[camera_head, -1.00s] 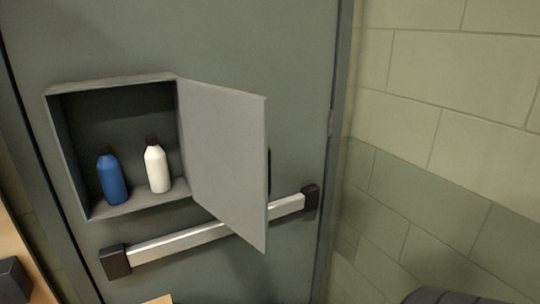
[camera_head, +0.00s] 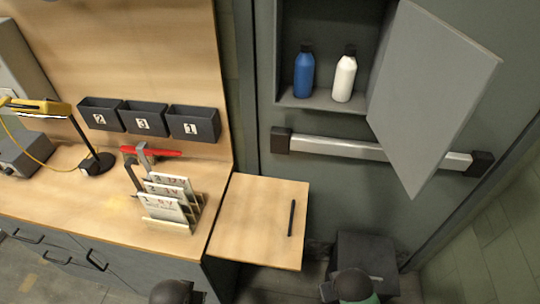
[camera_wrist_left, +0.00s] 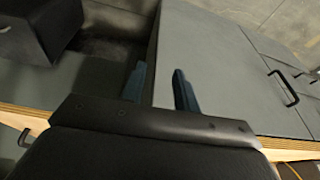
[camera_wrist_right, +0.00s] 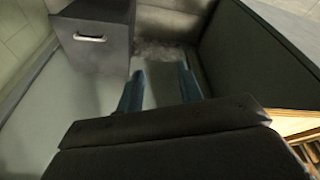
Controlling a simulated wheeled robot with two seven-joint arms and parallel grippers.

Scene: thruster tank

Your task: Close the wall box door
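The wall box (camera_head: 283,45) is an open grey recess in the large dark door, at the top middle of the head view. Its flat grey door (camera_head: 430,95) is hinged on the right side and stands wide open, swung outward to the right. A blue bottle (camera_head: 304,74) and a white bottle (camera_head: 344,78) stand upright on the box floor. My left gripper (camera_wrist_left: 160,88) is open and empty, with its two blue fingers apart. My right gripper (camera_wrist_right: 159,90) is also open and empty. Neither touches the box door. The head view does not show the fingertips.
A silver push bar (camera_head: 335,148) crosses below the box. The workbench (camera_head: 80,205) fills the left, and a dark box (camera_head: 365,255) stands on the floor below.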

